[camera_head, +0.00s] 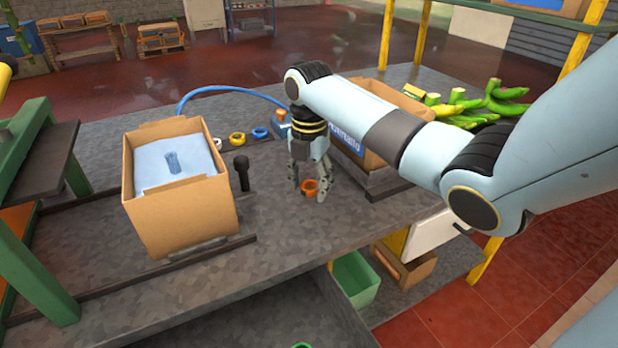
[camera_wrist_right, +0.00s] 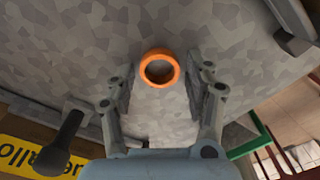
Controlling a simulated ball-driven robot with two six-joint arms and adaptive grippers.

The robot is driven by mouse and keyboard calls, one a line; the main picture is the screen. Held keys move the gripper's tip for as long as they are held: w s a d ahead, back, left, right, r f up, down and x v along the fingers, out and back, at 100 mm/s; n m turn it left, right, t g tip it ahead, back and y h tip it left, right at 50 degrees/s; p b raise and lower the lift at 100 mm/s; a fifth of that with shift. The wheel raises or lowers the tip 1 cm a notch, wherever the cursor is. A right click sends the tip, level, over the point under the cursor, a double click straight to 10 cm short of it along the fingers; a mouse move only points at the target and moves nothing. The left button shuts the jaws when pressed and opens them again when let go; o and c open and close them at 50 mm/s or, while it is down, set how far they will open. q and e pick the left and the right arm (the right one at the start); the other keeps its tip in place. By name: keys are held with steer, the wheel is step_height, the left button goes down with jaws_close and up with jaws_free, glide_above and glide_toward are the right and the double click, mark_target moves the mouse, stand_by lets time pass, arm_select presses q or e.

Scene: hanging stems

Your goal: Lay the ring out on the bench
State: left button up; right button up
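An orange ring (camera_head: 309,195) is low over or on the grey bench (camera_head: 285,240); I cannot tell if it touches the surface. In the right wrist view the ring (camera_wrist_right: 145,68) shows round between the fingers, with a gap on each side. My right gripper (camera_head: 312,190) points down with its fingers open around the ring. In its own wrist view the right gripper (camera_wrist_right: 160,72) is spread wide. My left gripper is not in view.
An open carton (camera_head: 185,215) with blue lining stands left on the bench. A dark upright handle (camera_head: 241,172) is beside it. Yellow (camera_head: 237,136) and blue (camera_head: 260,130) rings lie behind. Another carton (camera_head: 385,95) and green bananas (camera_head: 480,105) are at right. Bench front is clear.

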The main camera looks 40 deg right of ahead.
steer(key=shift+o, duration=0.3)
steer(key=shift+r, duration=0.15)
steer(key=shift+r, duration=0.35)
step_height(320, 180, up, 11)
steer(key=shift+r, duration=0.2)
